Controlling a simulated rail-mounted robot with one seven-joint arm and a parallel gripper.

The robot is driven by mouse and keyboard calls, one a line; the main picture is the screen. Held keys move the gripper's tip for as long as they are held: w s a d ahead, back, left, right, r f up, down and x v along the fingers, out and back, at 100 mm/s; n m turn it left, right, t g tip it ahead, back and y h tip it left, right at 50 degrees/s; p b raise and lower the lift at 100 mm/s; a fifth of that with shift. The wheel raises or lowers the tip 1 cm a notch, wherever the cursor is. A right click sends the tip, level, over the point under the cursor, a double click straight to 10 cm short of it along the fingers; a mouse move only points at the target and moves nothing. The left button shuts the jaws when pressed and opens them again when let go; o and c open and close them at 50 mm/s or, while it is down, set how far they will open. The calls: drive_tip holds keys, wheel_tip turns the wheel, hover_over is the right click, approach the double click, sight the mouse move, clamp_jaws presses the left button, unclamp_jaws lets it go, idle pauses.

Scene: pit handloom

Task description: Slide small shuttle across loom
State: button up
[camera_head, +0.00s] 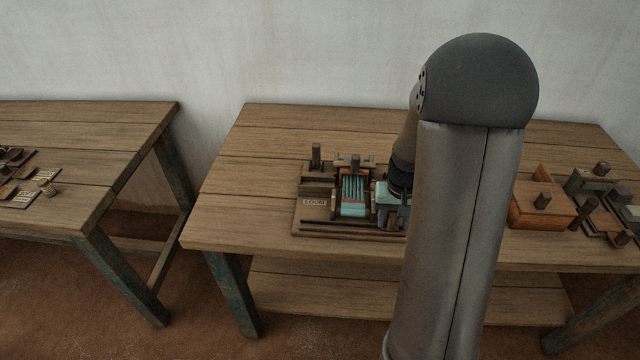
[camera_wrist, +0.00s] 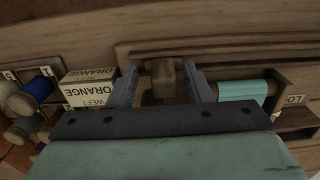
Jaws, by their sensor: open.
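The small loom (camera_head: 316,215) stands on the middle bench, with teal warp threads (camera_head: 353,190) and a "LOOM" label. In the wrist view its teal cloth roll (camera_wrist: 243,90) and wooden rails (camera_wrist: 230,50) show at right. My gripper (camera_wrist: 163,78) is over the right side of the loom. Its two grey fingers are open on either side of an upright wooden block (camera_wrist: 164,76), which may be the shuttle's grip. I cannot tell whether the fingers touch it. In the head view my arm hides this block and the loom's right end.
An orange-brown wooden box (camera_head: 540,208) and other wooden devices (camera_head: 603,205) stand at the bench's right. Another table (camera_head: 80,140) holds small tags at left. The bench left of the loom is clear.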

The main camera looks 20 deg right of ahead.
drive_tip(key=shift+r+p, duration=1.95)
drive_tip(key=shift+r, duration=1.2)
